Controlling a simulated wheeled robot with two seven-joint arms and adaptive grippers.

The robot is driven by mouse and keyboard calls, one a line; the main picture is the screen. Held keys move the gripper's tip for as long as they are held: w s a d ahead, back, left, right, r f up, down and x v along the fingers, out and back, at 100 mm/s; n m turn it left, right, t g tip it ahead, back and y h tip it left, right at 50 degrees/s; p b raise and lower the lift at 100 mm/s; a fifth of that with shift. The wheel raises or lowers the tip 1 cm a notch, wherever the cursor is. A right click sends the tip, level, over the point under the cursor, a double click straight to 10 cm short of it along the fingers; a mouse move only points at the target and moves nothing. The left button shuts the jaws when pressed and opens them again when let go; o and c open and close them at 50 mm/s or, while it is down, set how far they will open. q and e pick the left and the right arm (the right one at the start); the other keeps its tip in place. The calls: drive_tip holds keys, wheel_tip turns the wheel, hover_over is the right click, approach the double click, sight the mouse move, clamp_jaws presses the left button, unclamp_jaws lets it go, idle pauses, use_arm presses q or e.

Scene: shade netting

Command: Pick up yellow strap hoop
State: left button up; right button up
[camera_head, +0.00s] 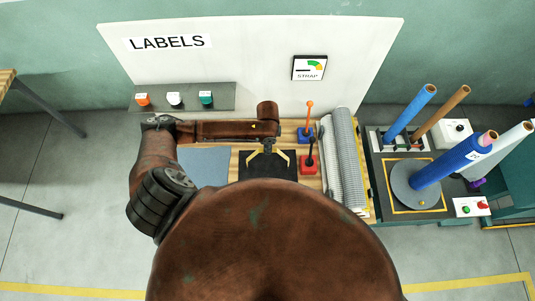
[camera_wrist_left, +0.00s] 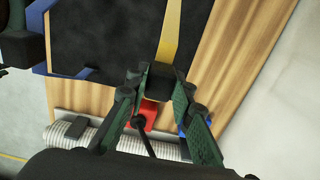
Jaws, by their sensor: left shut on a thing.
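The yellow strap hoop shows in the head view as a yellow edge (camera_head: 283,161) beside my left gripper (camera_head: 268,147), over the black mat (camera_head: 246,174). In the left wrist view a yellow strap (camera_wrist_left: 171,30) runs from the top edge down to my left gripper (camera_wrist_left: 163,73). I cannot tell whether the hoop is clear of the mat.
A red-based tool (camera_head: 308,165) and a blue-based orange-handled tool (camera_head: 309,108) stand right of the mat, beside a grey corrugated roll (camera_head: 347,160). A grey-blue pad (camera_head: 204,167) lies to the left. The white board (camera_head: 240,60) rises behind the bench.

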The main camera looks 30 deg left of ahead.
use_arm(q)
clamp_jaws()
